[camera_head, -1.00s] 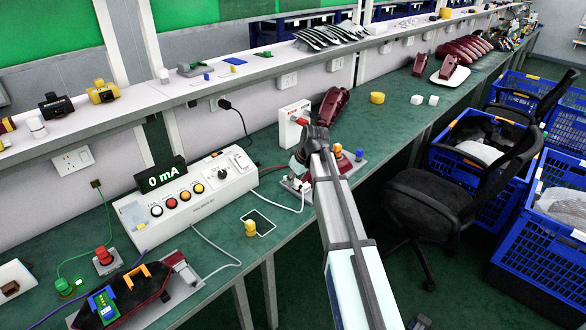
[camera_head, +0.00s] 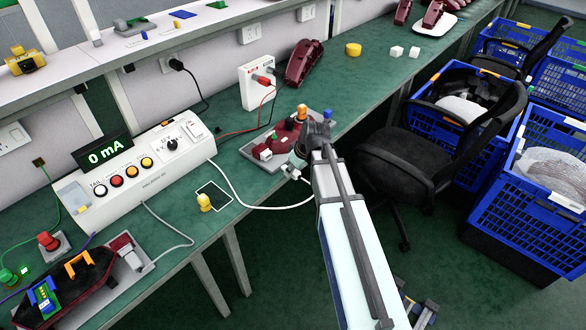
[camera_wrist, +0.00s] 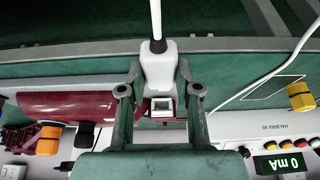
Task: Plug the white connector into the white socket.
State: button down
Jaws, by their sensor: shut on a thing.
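The white connector (camera_wrist: 158,62), with a white cable at its back, sits between the two fingers of my gripper (camera_wrist: 160,92) in the wrist view. My gripper (camera_head: 297,163) is shut on it and stands at the front edge of the dark red tail lamp (camera_head: 275,140) in the head view. The connector's white body (camera_head: 290,174) shows partly beside the fingers there. The lamp (camera_wrist: 65,105) also lies left of the fingers in the wrist view. A small white part (camera_head: 264,153) on the lamp's fixture may be the white socket; I cannot confirm it. No mating is visible.
A tester box (camera_head: 150,170) reading 0 mA stands left, with the white cable (camera_head: 245,203) running from it. An orange knob (camera_head: 302,113) and a blue knob (camera_head: 327,115) stand behind my gripper. A black chair (camera_head: 420,165) is right of the bench.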

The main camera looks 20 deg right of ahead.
aim_at(273, 163)
jog(key=shift+w+a, duration=0.5)
jog(key=shift+w, duration=0.3)
jog(key=shift+w+a, duration=0.5)
jog(key=shift+w, duration=0.3)
jog(key=shift+w+a, duration=0.5)
jog(key=shift+w, duration=0.3)
jog(key=shift+w, duration=0.1)
jog(key=shift+w+a, duration=0.8)
jog(key=shift+w, duration=0.3)
jog(key=c, duration=0.7)
grip_release()
jog(key=shift+r, duration=0.1)
jog(key=v, duration=1.1)
jog(key=shift+s+r, duration=0.1)
jog(key=shift+r, duration=0.3)
